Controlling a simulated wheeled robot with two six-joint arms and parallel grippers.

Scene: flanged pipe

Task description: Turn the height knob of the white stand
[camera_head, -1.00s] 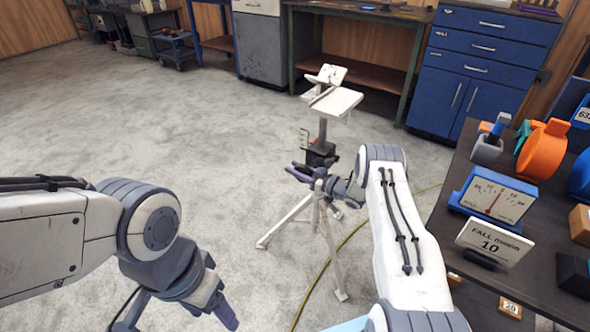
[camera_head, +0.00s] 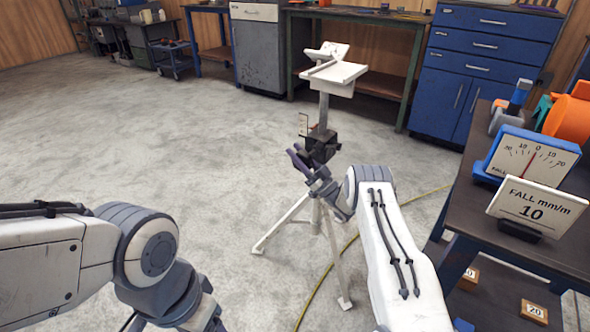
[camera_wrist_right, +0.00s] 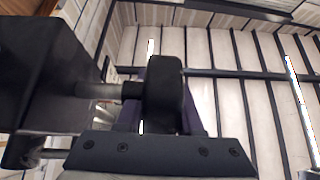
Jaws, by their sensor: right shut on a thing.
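The white stand (camera_head: 337,78) is upright on tripod legs, its tilted top on a grey post (camera_head: 323,110). A black clamp box (camera_head: 321,146) sits on the post below the top. In the right wrist view, a round black knob (camera_wrist_right: 165,95) sticks out from the black box (camera_wrist_right: 40,75) on a short metal shaft (camera_wrist_right: 97,90). My right gripper (camera_head: 298,160) is at the box's lower left side, its purple fingers shut on the knob. My left gripper (camera_head: 205,318) is at the bottom edge, away from the stand; its fingers are out of frame.
A dark bench at right holds a blue dial gauge (camera_head: 530,157) and a card (camera_head: 537,207) reading "FALL mm/m 10". A yellow cable (camera_head: 333,270) lies on the floor by the stand's legs. Blue cabinets (camera_head: 480,70) stand behind. The floor left of the stand is clear.

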